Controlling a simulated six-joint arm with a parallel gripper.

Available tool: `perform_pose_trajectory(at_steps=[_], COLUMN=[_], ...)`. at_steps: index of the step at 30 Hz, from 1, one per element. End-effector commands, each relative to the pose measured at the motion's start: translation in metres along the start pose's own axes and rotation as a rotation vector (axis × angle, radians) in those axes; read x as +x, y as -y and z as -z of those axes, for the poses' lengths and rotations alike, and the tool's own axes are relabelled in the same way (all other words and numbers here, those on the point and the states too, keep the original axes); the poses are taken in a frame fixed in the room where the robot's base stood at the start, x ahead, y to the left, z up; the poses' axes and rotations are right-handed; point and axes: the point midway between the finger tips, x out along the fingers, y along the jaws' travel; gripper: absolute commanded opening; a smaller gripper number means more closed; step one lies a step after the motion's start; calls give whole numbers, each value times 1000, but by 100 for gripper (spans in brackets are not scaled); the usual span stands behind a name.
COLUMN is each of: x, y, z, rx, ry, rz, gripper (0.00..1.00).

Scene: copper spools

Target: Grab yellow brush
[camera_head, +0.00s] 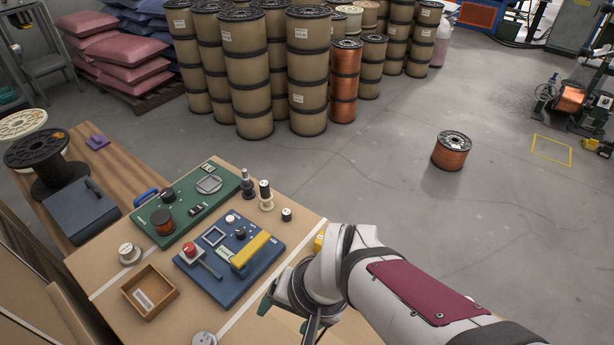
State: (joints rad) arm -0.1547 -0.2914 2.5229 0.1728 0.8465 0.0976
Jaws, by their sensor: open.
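A yellow elongated piece (250,249) lies on the right side of the blue board (206,278) on the table. A second, smaller yellow patch (319,241) shows at the table's right edge, partly hidden behind my arm. I cannot tell from its shape which of the two is the brush. My gripper (285,314) is low over the table's front right, to the right of the blue board and apart from the yellow piece. Its dark green fingertips are apart and nothing shows between them. My wrist hides part of the gripper.
The blue board also carries a red knob (190,249) and a lever. A green board (186,205) with a small copper spool (162,221) lies behind it. An open wooden box (149,291) stands at the left. Small spools (265,195) stand at the back edge.

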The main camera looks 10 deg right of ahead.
Motion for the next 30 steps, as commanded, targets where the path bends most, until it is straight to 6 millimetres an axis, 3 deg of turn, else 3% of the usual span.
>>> perform_pose_trajectory(at_steps=[1,4,6,9,13,19,27,30], x=[27,81,115,145,144,133,157,163], y=[26,64,66,41,6,-10,-32,-36], z=[16,59,84,108,117,122,189,204], rx=[7,88,142,151,53,-55,-52,-53], ry=[-42,-234,-406,-680,-979,-1155,-1158,-1157], rz=[47,99,60,-79,-271,-396,-400,-398], gripper=[75,75,75,75,75,75,75,75])
